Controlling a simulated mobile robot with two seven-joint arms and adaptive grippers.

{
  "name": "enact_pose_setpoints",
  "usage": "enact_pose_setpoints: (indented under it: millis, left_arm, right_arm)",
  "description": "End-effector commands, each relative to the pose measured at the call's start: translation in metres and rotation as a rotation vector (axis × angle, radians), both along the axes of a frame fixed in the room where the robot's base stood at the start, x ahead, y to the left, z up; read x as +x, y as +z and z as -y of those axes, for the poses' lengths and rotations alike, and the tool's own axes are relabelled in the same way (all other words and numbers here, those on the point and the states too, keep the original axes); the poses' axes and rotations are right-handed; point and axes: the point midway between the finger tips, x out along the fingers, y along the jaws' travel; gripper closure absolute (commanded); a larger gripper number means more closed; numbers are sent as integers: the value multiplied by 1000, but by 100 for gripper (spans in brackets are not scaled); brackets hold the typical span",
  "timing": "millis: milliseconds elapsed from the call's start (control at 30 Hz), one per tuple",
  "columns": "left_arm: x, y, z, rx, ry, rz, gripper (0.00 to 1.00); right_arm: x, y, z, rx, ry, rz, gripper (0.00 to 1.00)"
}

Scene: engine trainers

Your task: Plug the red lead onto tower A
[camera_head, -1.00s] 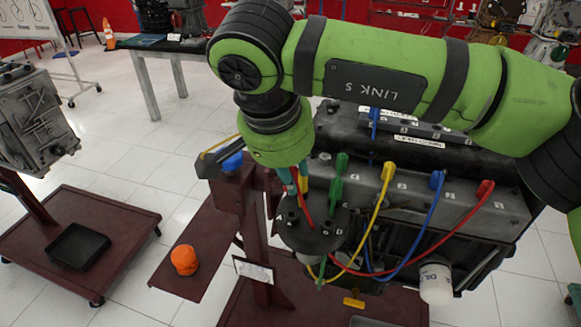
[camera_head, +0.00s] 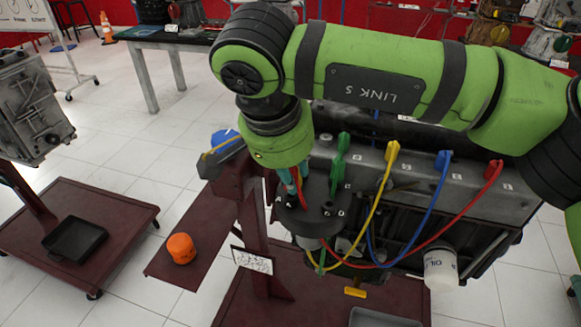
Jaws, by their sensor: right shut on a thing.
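My right gripper (camera_head: 290,183), with teal fingers, points down over the left part of the black distributor cap (camera_head: 322,219), close to the tower beside the letter A. It is shut on the red lead (camera_head: 301,192), which shows as a short red length at the fingers. The held end and tower A are mostly hidden by the gripper, so I cannot tell whether they touch. The red lead's other end is a red boot (camera_head: 494,169) on the engine's top at the right. From there it curves down and left below the cap. My left gripper is not in view.
Green (camera_head: 340,160), yellow (camera_head: 391,152) and blue (camera_head: 442,160) leads rise close by on the right. A white oil filter (camera_head: 440,267) sits lower right.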

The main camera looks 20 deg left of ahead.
Motion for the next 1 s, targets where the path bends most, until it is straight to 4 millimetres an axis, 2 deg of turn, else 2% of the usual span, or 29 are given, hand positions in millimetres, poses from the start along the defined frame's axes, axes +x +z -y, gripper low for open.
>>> enact_pose_setpoints:
  millis: [1000]
  left_arm:
    - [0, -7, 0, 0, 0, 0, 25]
  right_arm:
    - [-1, -8, 0, 0, 0, 0, 97]
